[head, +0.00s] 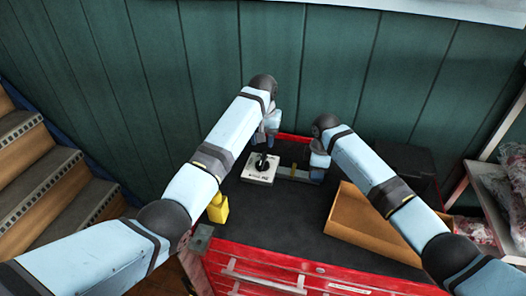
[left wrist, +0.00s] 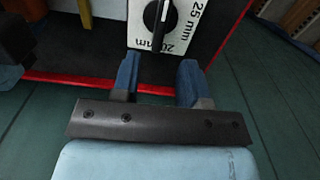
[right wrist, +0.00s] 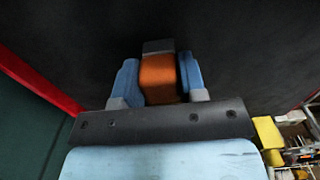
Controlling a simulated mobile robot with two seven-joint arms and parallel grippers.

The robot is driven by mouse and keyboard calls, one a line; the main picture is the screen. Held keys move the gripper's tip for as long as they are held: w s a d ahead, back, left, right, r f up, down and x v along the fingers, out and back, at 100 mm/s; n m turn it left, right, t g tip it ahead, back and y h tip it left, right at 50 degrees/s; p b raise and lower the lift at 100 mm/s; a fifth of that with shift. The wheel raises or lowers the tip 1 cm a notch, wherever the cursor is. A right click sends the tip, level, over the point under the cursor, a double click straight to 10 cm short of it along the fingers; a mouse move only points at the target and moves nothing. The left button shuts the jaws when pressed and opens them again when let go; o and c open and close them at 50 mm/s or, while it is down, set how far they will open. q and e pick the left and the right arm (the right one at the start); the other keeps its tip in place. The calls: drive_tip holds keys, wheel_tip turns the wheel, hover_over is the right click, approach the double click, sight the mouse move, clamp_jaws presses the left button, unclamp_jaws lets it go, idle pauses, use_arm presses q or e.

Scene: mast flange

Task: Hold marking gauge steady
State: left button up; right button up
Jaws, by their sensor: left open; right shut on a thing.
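A white block (head: 260,169) with a black knob stands on the dark mat. It shows in the left wrist view (left wrist: 196,28) with "20 mm" and "25 mm" marked on its face. My left gripper (head: 265,140) is open and empty, just behind the block; its fingers (left wrist: 159,75) point at it without holding it. My right gripper (head: 318,172) is shut on an orange-brown piece (right wrist: 158,78) with a dark grey end, seen between its fingers. A grey bar (head: 300,175) lies between the white block and my right gripper. I cannot tell which part is the marking gauge.
The mat tops a red tool chest (head: 275,276) against a green panelled wall. A yellow object (head: 218,208) stands at the mat's left edge, and an open cardboard box (head: 350,222) on the right. Wooden steps (head: 50,185) are at left. The mat's front middle is clear.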

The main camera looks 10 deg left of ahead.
sight(263, 156)
use_arm(q)
drive_tip(key=shift+r, duration=2.4)
use_arm(e)
drive_tip(key=o, duration=1.2)
drive_tip(key=shift+o, duration=0.2)
